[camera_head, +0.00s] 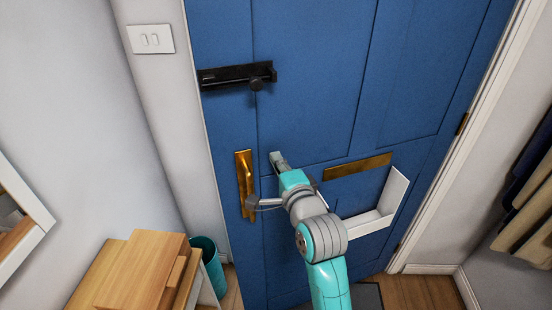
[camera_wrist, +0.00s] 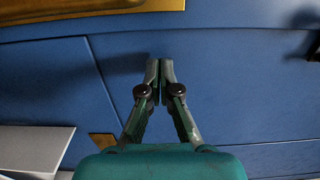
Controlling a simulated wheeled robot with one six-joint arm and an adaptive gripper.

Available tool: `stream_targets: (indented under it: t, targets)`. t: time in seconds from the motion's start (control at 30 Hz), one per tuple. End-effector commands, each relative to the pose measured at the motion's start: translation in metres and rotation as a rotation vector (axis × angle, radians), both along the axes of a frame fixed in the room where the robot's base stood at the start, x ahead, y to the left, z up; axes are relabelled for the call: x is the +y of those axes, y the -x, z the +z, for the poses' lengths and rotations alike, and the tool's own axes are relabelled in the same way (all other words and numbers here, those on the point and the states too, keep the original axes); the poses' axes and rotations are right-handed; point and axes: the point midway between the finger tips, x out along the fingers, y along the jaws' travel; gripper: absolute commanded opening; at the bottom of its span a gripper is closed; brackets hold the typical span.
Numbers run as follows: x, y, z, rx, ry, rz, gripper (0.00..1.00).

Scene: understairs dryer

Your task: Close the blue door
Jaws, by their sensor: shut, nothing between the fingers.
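The blue door (camera_head: 310,110) fills the middle of the head view, hinged on its right side. Its left edge lies along the wall and frame; I cannot tell whether it is fully flush. A brass handle (camera_head: 245,185) sits near its left edge. My gripper (camera_head: 278,158) is shut and empty, just right of the handle, with its fingertips at or very near the door face; contact is not certain. In the wrist view the closed fingertips (camera_wrist: 160,68) point at the blue panel (camera_wrist: 220,85), with a brass plate (camera_wrist: 90,10) along the top.
A black bolt (camera_head: 237,76) is mounted on the upper door. A wooden cabinet (camera_head: 130,270) and teal bin (camera_head: 208,262) stand at lower left. Clothes (camera_head: 530,190) hang at right.

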Motion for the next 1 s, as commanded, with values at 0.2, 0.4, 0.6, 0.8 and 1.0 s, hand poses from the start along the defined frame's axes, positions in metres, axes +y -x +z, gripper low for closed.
stream_targets:
  t: [0.2, 0.4, 0.6, 0.8, 1.0]
  targets:
    - [0.004, -0.009, 0.0, -0.001, 0.0, 0.0, 0.0]
    - [0.004, -0.009, 0.0, -0.001, 0.0, 0.0, 0.0]
    - [0.006, -0.016, 0.0, 0.001, -0.002, -0.008, 0.0]
    - [0.021, -0.057, 0.0, 0.004, -0.002, -0.068, 0.0]
    - [0.035, -0.101, 0.0, 0.003, -0.002, -0.137, 0.0]
